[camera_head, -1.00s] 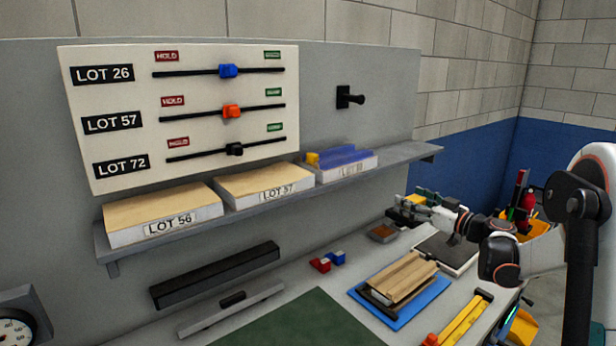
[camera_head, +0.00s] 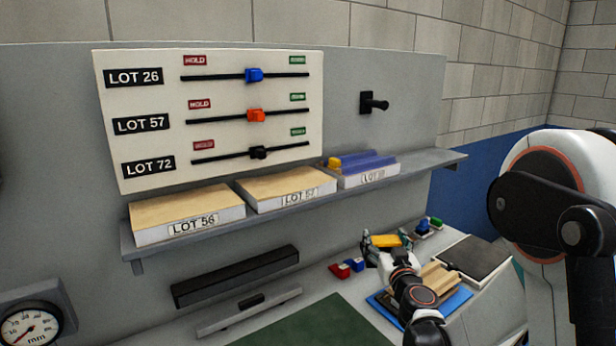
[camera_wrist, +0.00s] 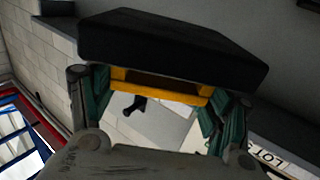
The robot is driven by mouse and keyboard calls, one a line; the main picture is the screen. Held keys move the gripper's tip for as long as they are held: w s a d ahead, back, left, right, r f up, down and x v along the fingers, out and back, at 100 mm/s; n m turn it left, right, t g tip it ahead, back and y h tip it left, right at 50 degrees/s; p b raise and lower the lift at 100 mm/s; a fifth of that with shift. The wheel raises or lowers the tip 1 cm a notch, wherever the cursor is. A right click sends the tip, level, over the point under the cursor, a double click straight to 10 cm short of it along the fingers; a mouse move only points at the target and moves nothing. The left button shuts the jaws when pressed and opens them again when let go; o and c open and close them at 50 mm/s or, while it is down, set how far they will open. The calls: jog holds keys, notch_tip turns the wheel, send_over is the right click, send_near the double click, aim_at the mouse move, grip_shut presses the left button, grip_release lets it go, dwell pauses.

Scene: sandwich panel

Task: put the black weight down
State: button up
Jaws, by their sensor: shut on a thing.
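My gripper (camera_head: 384,244) is over the bench in the head view, left of my forearm. It is shut on the black weight, whose yellow part (camera_head: 386,241) shows between the fingers there. In the wrist view the fingers' green inner sides (camera_wrist: 212,115) flank the weight's yellow handle (camera_wrist: 160,85). The weight's wide black body (camera_wrist: 170,42) lies beyond the handle. The head view does not clearly show the black body or whether it touches the bench.
Wooden boards on a blue mat (camera_head: 455,300) lie under my forearm. A dark square pad (camera_head: 474,258) lies to the right. A green mat (camera_head: 320,325) is bare at the front. A shelf (camera_head: 420,165) holds labelled lot trays.

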jog(key=shift+s+a+f+h, duration=0.2)
jog(key=shift+s+a+h, duration=0.1)
jog(key=shift+s, duration=0.4)
dwell(1.1)
dwell(1.8)
